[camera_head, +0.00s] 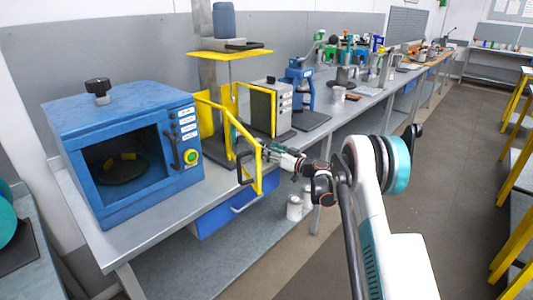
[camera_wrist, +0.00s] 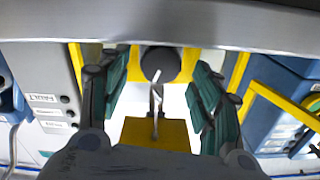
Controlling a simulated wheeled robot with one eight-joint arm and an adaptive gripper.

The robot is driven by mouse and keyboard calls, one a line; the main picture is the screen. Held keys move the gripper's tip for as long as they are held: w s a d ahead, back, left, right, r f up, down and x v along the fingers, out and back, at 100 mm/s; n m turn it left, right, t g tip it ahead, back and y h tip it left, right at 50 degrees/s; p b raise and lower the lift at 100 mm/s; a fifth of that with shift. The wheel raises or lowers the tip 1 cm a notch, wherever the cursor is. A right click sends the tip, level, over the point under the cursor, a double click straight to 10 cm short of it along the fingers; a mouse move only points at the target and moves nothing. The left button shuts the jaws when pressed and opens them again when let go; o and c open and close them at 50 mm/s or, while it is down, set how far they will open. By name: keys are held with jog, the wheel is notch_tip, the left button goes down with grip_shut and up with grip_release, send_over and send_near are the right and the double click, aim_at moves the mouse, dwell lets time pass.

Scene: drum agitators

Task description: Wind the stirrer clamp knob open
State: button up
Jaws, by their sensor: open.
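My gripper (camera_head: 272,152) is at the yellow guard frame (camera_head: 258,152) in the head view, in front of the stirrer stand. In the wrist view my gripper (camera_wrist: 154,92) is open, its two green-padded fingers apart and nothing held between them. A dark round part (camera_wrist: 158,63) with a thin pale rod (camera_wrist: 156,100) shows between the fingers, backed by yellow plates. I cannot tell whether this round part is the clamp knob, or how far off it is. In the head view the stirrer stand has a yellow top plate (camera_head: 230,56); no clamp knob can be made out there.
A blue oven (camera_head: 120,145) with a black top knob (camera_head: 98,87) stands left on the grey bench. A grey box (camera_head: 262,108) stands right of the stand. The yellow guard frame juts over the bench front. Floor (camera_head: 430,190) to the right is clear.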

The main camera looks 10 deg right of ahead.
jog(key=shift+x, duration=0.9)
jog(key=c, duration=1.1)
jog(key=shift+o, duration=0.2)
jog(key=shift+s+n, duration=0.1)
jog(key=shift+n, duration=2.9)
